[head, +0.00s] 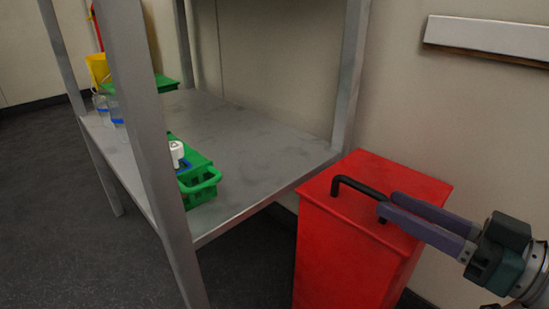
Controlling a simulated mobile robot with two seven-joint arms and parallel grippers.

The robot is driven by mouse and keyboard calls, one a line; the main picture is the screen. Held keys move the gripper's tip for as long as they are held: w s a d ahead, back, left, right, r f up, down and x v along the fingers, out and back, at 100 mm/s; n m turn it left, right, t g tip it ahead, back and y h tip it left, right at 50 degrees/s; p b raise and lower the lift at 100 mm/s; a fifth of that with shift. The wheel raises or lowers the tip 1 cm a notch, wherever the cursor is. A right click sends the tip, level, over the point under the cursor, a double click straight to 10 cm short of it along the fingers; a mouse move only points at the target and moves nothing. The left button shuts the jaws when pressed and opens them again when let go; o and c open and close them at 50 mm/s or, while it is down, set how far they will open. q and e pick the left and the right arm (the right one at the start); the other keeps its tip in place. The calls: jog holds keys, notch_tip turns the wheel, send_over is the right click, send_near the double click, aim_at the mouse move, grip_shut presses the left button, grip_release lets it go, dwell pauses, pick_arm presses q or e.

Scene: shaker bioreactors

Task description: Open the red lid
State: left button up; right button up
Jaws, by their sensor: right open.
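A red lid (415,186) lies flat and closed on top of a tall red bin (345,265) at the right of the head view. A black bent handle (358,186) rises from the lid. My right gripper (384,205) comes in from the right over the lid. Its two purple fingers are apart, with the tips at the right end of the handle. I cannot tell whether the fingers touch the handle or whether it lies between them. My left gripper is not in view.
A grey metal shelf (255,155) stands left of the bin, its post (148,140) close in front. A green basket (200,183) with a white-capped item sits on it, with bottles (115,110) farther left. A wall rail (490,38) is at upper right. The dark floor (60,220) is clear at left.

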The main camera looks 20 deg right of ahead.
aim_at(346, 180)
jog(key=b+x, duration=0.2)
jog(key=x, duration=0.5)
jog(key=shift+w+b, duration=0.25)
jog(key=shift+b, duration=0.15)
jog(key=shift+w+a, duration=0.25)
jog(key=shift+w, duration=0.15)
jog(key=shift+c, duration=0.4)
jog(key=shift+c, duration=0.7)
grip_shut()
